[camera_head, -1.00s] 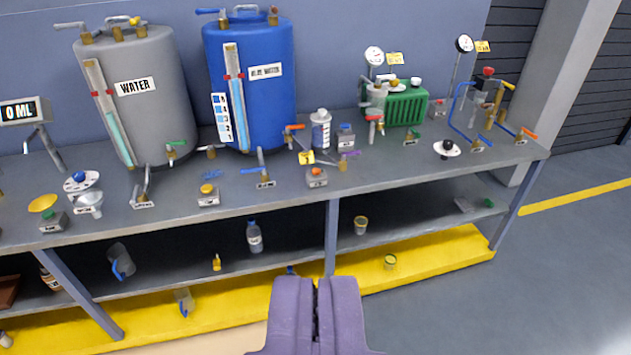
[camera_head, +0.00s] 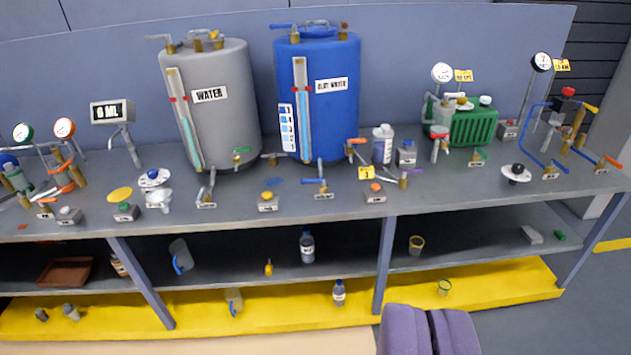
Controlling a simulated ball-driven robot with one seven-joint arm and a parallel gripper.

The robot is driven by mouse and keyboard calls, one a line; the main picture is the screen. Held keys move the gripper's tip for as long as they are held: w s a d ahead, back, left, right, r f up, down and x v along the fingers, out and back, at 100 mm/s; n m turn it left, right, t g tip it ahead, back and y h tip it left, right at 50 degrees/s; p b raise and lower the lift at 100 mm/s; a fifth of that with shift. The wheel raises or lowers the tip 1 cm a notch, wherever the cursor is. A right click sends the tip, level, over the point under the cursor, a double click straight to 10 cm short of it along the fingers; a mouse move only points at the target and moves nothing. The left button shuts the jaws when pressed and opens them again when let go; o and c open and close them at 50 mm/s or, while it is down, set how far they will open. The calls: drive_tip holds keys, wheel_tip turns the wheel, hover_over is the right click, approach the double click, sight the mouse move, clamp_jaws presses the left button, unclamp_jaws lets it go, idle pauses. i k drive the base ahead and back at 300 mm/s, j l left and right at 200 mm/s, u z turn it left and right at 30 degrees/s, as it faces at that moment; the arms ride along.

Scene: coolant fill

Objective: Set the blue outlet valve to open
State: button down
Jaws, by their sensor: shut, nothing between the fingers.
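The blue tank (camera_head: 340,120) stands at the back of the bench, labelled as blue water, with a level gauge on its front. A small valve with a blue handle (camera_head: 315,182) stands on the bench before it, with a label plate at its foot too small to read. An orange-handled valve (camera_head: 356,142) sits at the tank's lower right. Another blue handle (camera_head: 282,26) is on top of the tank. I cannot tell from the labels which is the outlet valve. My gripper (camera_head: 428,312) is shut and empty at the lower edge, in front of the bench and well apart from the valves.
A grey water tank (camera_head: 215,120) stands left of the blue one. A green pump-like unit (camera_head: 475,126) and gauges are at right. Small valves and buttons crowd the bench top (camera_head: 240,217). Bottles and cups stand on the lower shelves. Open floor (camera_head: 570,325) lies at right.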

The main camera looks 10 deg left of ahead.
sight(322, 180)
drive_tip(key=i+j, duration=0.25)
drive_tip(key=i, duration=0.3)
drive_tip(key=i+j, duration=0.3)
drive_tip(key=i, duration=0.25)
drive_tip(key=i+j, duration=0.25)
drive_tip(key=i, duration=0.3)
drive_tip(key=i+j+z, duration=0.1)
drive_tip(key=i+j, duration=0.15)
drive_tip(key=i, duration=0.3)
drive_tip(key=i+j, duration=0.3)
drive_tip(key=i, duration=0.25)
